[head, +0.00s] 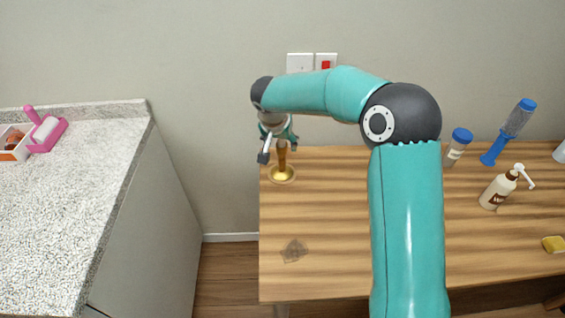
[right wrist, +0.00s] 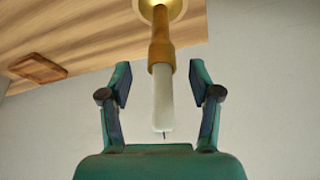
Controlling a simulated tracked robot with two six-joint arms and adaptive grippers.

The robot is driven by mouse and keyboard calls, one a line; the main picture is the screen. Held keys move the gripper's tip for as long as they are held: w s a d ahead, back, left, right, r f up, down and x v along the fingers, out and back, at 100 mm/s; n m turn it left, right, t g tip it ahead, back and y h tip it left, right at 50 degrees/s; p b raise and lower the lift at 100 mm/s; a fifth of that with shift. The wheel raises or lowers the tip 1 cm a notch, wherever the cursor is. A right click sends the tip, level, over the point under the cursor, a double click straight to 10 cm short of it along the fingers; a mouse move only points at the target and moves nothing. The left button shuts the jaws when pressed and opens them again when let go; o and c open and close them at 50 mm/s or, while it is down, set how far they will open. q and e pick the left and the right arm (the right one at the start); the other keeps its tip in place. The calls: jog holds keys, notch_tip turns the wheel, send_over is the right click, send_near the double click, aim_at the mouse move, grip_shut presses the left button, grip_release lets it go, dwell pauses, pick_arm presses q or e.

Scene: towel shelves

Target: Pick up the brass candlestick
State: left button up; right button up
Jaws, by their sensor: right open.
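The brass candlestick (head: 282,173) stands upright near the back left corner of the wooden table (head: 330,240). In the right wrist view the candlestick (right wrist: 161,50) holds a white candle (right wrist: 162,98) with a dark wick. My right gripper (head: 276,146) is over the candlestick in the head view and hides its upper part. In the right wrist view the right gripper (right wrist: 160,88) is open, with one finger on each side of the candle and visible gaps to both. My left gripper is not in view.
A speckled counter (head: 70,215) is at the left, separated by a floor gap. The wall is close behind.

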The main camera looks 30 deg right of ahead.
aim_at(281, 144)
jog(key=x, duration=0.3)
jog(key=shift+w+d+f+p, duration=0.1)
jog(key=shift+w+f+p, duration=0.05)
jog(key=shift+p, duration=0.2)
grip_shut()
